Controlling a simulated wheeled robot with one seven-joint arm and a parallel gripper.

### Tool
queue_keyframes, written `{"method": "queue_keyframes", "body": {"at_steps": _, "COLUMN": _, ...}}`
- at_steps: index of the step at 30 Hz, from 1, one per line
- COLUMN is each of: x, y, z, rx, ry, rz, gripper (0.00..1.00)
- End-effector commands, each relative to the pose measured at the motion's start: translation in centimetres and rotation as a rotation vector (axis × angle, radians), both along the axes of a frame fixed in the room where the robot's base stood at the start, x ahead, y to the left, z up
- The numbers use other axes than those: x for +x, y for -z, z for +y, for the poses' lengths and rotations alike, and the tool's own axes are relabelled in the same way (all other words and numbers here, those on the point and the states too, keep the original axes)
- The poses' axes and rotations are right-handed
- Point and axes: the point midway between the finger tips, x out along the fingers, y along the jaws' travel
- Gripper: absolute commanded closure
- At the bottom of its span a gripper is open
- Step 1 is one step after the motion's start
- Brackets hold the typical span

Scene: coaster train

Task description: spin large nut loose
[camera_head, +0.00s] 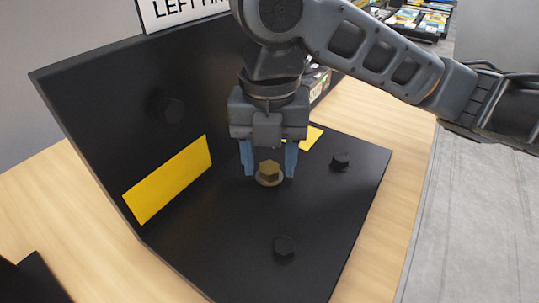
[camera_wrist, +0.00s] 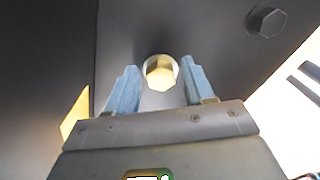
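The large nut (camera_head: 268,171) is a brass-coloured hex piece on a pale round washer, on the flat black plate (camera_head: 225,235). It also shows in the wrist view (camera_wrist: 160,73), just beyond and between the fingertips. My gripper (camera_head: 269,172) points down at it with blue fingers spread, one to each side of the nut. In the wrist view my gripper (camera_wrist: 159,85) is open, with a gap between each finger and the nut. Nothing is held. I cannot tell exactly how high the fingertips are above the plate.
Black hex bolts stand on the plate at right (camera_head: 340,161) and front (camera_head: 284,248); another is on the upright black panel (camera_head: 168,109). A yellow strip (camera_head: 168,180) marks that panel. The wooden table (camera_head: 385,215) has bare room to the right.

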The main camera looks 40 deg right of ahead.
Motion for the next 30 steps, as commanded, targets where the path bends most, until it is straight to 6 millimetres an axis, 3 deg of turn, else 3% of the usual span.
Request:
{"method": "queue_keyframes", "body": {"at_steps": 10, "x": 0.1, "y": -0.5, "z": 0.0, "rx": 0.000, "ry": 0.000, "rz": -0.003, "gripper": 0.43}}
{"method": "queue_keyframes", "body": {"at_steps": 22, "x": 0.1, "y": -6.4, "z": 0.0, "rx": -0.001, "ry": 0.000, "rz": -0.003, "gripper": 0.43}}
{"method": "queue_keyframes", "body": {"at_steps": 30, "x": 0.0, "y": -7.9, "z": 0.0, "rx": 0.000, "ry": 0.001, "rz": -0.001, "gripper": 0.43}}
